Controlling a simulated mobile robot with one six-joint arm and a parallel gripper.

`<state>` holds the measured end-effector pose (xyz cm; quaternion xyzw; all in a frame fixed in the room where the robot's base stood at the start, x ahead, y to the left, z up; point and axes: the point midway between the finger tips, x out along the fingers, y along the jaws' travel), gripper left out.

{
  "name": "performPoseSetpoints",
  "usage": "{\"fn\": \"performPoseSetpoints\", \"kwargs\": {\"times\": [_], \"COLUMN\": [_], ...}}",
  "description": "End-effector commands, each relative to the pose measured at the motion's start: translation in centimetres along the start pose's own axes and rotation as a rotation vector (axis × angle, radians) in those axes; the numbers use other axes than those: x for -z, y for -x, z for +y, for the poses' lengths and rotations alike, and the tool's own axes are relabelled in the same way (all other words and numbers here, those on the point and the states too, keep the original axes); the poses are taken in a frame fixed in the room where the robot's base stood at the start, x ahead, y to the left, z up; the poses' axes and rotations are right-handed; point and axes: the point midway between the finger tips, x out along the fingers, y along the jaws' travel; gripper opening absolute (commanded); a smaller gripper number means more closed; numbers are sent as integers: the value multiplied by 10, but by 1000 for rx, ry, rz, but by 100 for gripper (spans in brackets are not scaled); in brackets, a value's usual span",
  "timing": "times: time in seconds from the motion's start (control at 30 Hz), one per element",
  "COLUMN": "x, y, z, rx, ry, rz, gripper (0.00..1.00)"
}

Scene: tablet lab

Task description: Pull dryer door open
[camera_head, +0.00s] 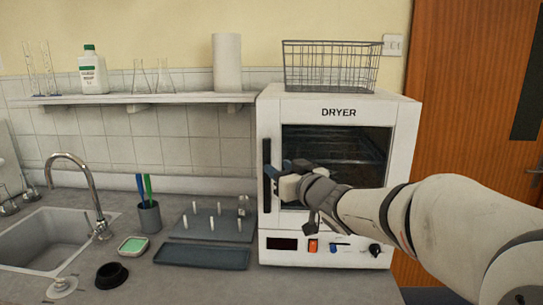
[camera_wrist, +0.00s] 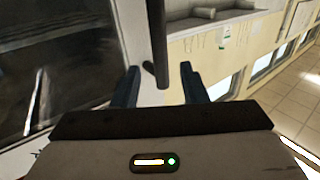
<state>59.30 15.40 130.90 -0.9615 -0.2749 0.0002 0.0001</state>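The white dryer (camera_head: 340,103) stands on the counter, its glazed door (camera_head: 303,147) appearing closed against the body. The black vertical door handle (camera_head: 266,160) runs along the door's left edge. My gripper (camera_head: 285,175) is at the handle, its dark blue fingers partly hidden by my own wrist in the head view. In the wrist view the gripper (camera_wrist: 160,86) is open, and the handle (camera_wrist: 157,40) shows between the two fingers with a gap on each side. The wrist view does not show contact with the handle.
A wire basket (camera_head: 330,68) sits on top of the dryer. A grey rack with white pegs (camera_head: 213,224), a grey tray (camera_head: 202,257) and a pen cup (camera_head: 149,217) stand left of the dryer. The counter in front (camera_head: 290,287) is clear.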

Motion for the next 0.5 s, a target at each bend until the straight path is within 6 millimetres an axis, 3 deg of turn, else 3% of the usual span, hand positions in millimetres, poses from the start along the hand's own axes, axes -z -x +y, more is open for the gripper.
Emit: {"fn": "performPoseSetpoints", "kwargs": {"times": [0.3, 0.5], "x": [1, 1], "y": [-47, -69], "z": [-1, 0], "rx": [3, 1], "ry": [-1, 0], "rz": [0, 0], "gripper": [39, 39]}}
